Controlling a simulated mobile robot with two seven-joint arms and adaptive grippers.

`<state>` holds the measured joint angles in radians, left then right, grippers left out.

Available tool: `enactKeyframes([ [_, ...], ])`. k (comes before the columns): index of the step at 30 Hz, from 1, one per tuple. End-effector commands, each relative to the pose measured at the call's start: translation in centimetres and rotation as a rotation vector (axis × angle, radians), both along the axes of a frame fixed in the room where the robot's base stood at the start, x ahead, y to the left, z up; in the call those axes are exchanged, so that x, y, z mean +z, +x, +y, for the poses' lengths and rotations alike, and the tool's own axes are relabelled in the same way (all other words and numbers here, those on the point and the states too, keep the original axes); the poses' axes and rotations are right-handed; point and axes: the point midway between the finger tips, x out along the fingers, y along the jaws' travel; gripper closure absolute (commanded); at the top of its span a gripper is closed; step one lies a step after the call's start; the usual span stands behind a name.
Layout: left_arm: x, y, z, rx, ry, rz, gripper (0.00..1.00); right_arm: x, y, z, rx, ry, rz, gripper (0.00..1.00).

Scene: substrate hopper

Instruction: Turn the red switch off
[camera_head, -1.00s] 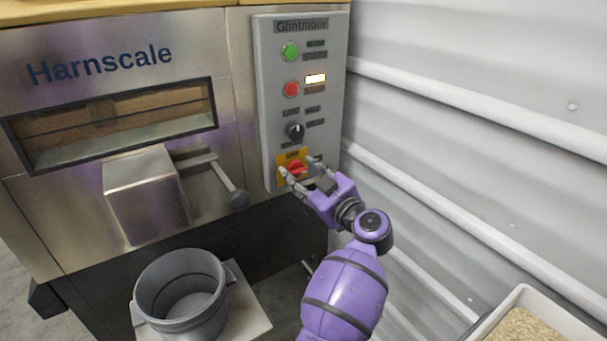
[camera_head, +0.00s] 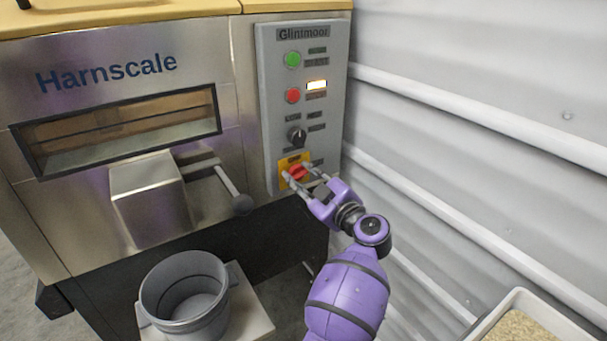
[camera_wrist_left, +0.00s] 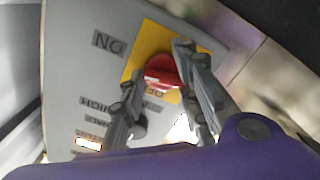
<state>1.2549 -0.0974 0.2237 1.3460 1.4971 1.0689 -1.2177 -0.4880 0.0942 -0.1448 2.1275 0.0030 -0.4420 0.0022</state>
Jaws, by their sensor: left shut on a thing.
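The red switch (camera_head: 295,172) is a rotary knob on a yellow plate (camera_head: 283,161) at the bottom of the grey Glintmoor control panel (camera_head: 269,108). My left gripper (camera_head: 299,174) is at the knob, its fingers shut on it from both sides. In the left wrist view the red knob (camera_wrist_left: 162,72) shows between the two fingers, with the yellow plate (camera_wrist_left: 149,38) around it. An "ON" label (camera_wrist_left: 108,42) shows beside the plate there. The fingers hide part of the knob, and I cannot tell its exact setting. My right gripper is not in view.
Above the switch are a black selector knob (camera_head: 297,136), a red button (camera_head: 293,95), a lit indicator (camera_head: 317,85) and a green button (camera_head: 293,59). A lever (camera_head: 228,184) stands out left of the panel. A grey bucket (camera_head: 150,320) stands below it. A ribbed wall (camera_head: 480,90) is to the right.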

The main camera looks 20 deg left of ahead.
Motion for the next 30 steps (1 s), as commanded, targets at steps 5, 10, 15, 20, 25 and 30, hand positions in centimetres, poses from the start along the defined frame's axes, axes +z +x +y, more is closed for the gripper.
enactKeyframes([
  [5, 0.5, 0.1, -0.3, -0.007, -0.101, -0.131, 0.96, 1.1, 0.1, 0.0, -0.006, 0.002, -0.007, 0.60],
  [10, 0.5, 0.0, -0.3, -0.007, -0.201, -0.259, 0.96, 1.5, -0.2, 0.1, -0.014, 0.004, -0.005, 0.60],
  [15, 0.5, 0.0, -0.2, -0.007, -0.301, -0.386, 0.96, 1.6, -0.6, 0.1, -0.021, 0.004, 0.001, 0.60],
  [20, 0.6, -0.1, -0.2, -0.009, -0.394, -0.508, 0.96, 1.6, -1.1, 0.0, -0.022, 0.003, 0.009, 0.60],
  [25, 0.6, -0.1, -0.1, -0.008, -0.494, -0.635, 0.96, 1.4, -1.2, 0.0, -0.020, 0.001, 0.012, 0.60],
  [30, 0.6, -0.2, 0.0, -0.008, -0.591, -0.760, 0.96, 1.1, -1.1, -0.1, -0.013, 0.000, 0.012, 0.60],
])
